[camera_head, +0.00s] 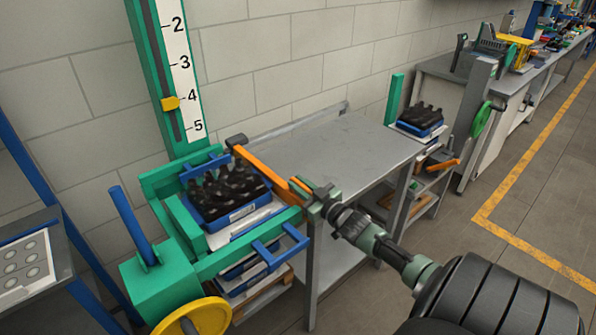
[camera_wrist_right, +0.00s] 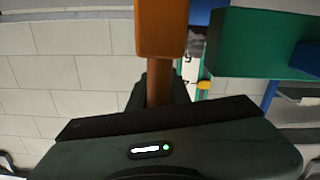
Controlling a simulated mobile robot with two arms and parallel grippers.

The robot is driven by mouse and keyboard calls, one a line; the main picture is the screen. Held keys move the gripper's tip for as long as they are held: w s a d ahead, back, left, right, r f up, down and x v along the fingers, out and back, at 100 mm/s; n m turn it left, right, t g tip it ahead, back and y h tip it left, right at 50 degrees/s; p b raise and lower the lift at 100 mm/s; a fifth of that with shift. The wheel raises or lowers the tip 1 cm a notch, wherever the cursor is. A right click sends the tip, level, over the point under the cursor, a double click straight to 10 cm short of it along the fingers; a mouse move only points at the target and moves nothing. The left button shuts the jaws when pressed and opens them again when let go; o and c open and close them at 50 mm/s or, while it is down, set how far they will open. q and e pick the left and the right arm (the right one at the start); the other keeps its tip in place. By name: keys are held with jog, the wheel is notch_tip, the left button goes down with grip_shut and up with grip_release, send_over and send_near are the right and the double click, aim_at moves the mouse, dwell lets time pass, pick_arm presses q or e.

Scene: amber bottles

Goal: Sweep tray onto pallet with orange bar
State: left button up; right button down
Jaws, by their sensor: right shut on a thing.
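The orange bar (camera_head: 268,176) runs along the right side of the tray, from a dark end piece at the back to my right gripper (camera_head: 318,200). My right gripper is shut on the bar's near end; the bar also shows large in the right wrist view (camera_wrist_right: 162,30). The blue tray (camera_head: 237,214) holds several dark bottles (camera_head: 228,187). It sits on a stack inside a green frame, left of the bar; I cannot tell whether the bar touches it. A wooden pallet (camera_head: 262,302) shows low under the stack. My left gripper is not in view.
A bare grey table (camera_head: 325,150) lies right of the frame. Beyond it, another blue tray with dark bottles (camera_head: 420,118) stands on a stack. A yellow handwheel (camera_head: 192,318) and blue handles (camera_head: 278,250) stick out in front. A numbered scale (camera_head: 184,75) stands behind.

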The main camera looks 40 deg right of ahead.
jog(key=shift+a+f, duration=0.15)
jog(key=shift+a, duration=0.05)
jog(key=c, duration=1.4)
grip_release()
jog(key=shift+o, duration=0.2)
jog(key=shift+a, duration=0.15)
jog(key=shift+s, duration=0.3)
jog(key=s, duration=0.4)
jog(key=s+b, duration=0.1)
jog(key=s, duration=0.1)
jog(key=shift+a, duration=0.25)
jog(key=shift+s, duration=0.55)
